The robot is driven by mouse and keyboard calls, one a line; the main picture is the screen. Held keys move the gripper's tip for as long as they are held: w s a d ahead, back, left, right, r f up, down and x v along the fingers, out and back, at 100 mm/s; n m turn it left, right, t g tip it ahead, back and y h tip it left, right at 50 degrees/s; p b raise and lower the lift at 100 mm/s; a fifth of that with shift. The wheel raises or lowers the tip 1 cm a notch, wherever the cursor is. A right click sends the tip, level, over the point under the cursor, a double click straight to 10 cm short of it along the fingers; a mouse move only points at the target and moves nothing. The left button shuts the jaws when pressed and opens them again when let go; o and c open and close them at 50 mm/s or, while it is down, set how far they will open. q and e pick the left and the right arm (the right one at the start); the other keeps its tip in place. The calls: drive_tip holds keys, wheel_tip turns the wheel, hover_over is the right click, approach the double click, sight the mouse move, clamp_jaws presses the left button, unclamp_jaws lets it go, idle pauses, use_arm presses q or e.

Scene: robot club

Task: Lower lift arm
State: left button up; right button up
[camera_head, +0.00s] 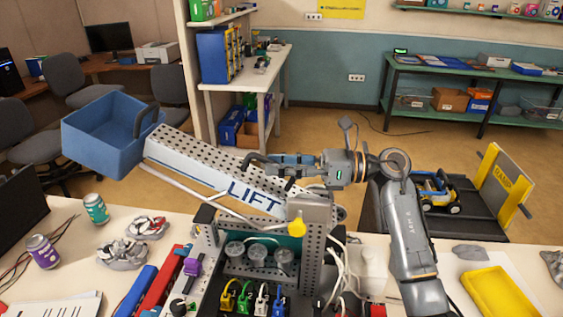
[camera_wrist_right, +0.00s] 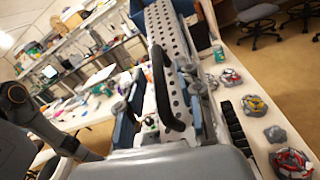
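The lift arm (camera_head: 205,172) is a white perforated beam marked LIFT. It is raised, slanting up and left from its grey perforated tower (camera_head: 312,235), with a blue bucket (camera_head: 85,140) at its far end above the table. A black handle (camera_head: 256,157) stands on the beam; another is at the bucket. My right gripper (camera_head: 285,163) is at the beam handle. In the right wrist view, this handle (camera_wrist_right: 165,90) passes between the spread fingers of the gripper (camera_wrist_right: 160,108), with visible gaps at both sides. My left gripper is not in view.
A yellow tray (camera_head: 497,290) lies at right. Beyond the table are a small vehicle (camera_head: 440,190) and a yellow ramp (camera_head: 500,185).

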sight(260, 178)
drive_tip(key=shift+c, duration=0.4)
clamp_jaws()
drive_tip(key=shift+a+f, duration=0.2)
drive_tip(key=shift+a, duration=0.05)
drive_tip(key=a+f+h, duration=0.1)
drive_tip(key=a+f+h+b, duration=0.2)
drive_tip(key=h, duration=0.1)
drive_tip(key=shift+w+a+f+g, duration=0.15)
drive_tip(key=shift+w+a+g, duration=0.2)
drive_tip(key=shift+w+g, duration=0.05)
drive_tip(key=shift+a+f+h, duration=0.25)
drive_tip(key=shift+f+h, duration=0.2)
drive_tip(key=shift+h, duration=0.05)
drive_tip(key=shift+o, duration=0.4)
unclamp_jaws()
drive_tip(key=shift+w+a, duration=0.1)
drive_tip(key=shift+a, duration=0.05)
